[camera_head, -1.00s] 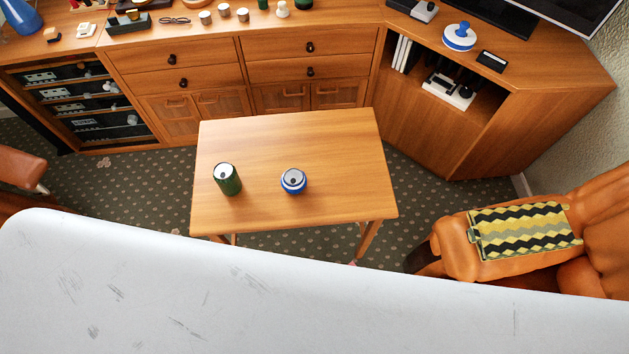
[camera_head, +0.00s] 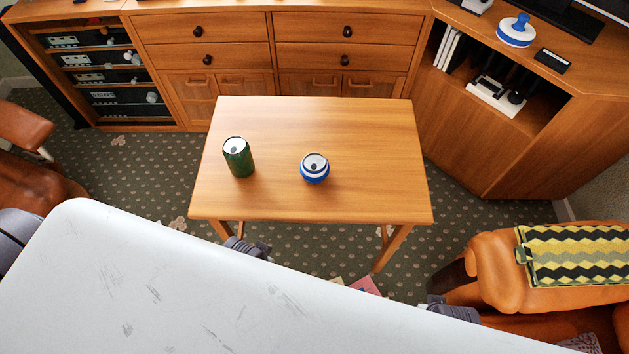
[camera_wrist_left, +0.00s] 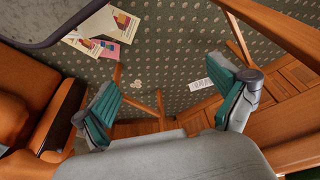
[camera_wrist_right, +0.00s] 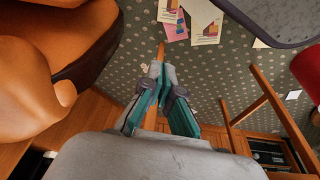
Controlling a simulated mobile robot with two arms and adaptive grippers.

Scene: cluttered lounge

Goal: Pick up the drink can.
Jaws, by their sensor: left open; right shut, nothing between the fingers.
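A dark green drink can (camera_head: 239,158) with a silver top stands upright on the left part of the small wooden table (camera_head: 370,140). A rounder blue and white item (camera_head: 314,168) with a silver, can-like top stands to its right, apart from it. Neither shows in the wrist views. My left gripper (camera_wrist_left: 168,72) has its teal-padded fingers spread, with floor and wooden legs visible between and beyond them. My right gripper (camera_wrist_right: 161,82) has its fingers together and empty. Both are away from the can; in the head view my white body hides most of the arms.
A wooden cabinet (camera_head: 202,57) stands behind the table, and a corner unit (camera_head: 480,125) stands right. An orange armchair (camera_head: 497,270) with a patterned cloth (camera_head: 575,255) is at lower right, and a brown seat (camera_head: 30,160) is at left. Papers (camera_wrist_left: 100,22) lie on the carpet. The tabletop is otherwise clear.

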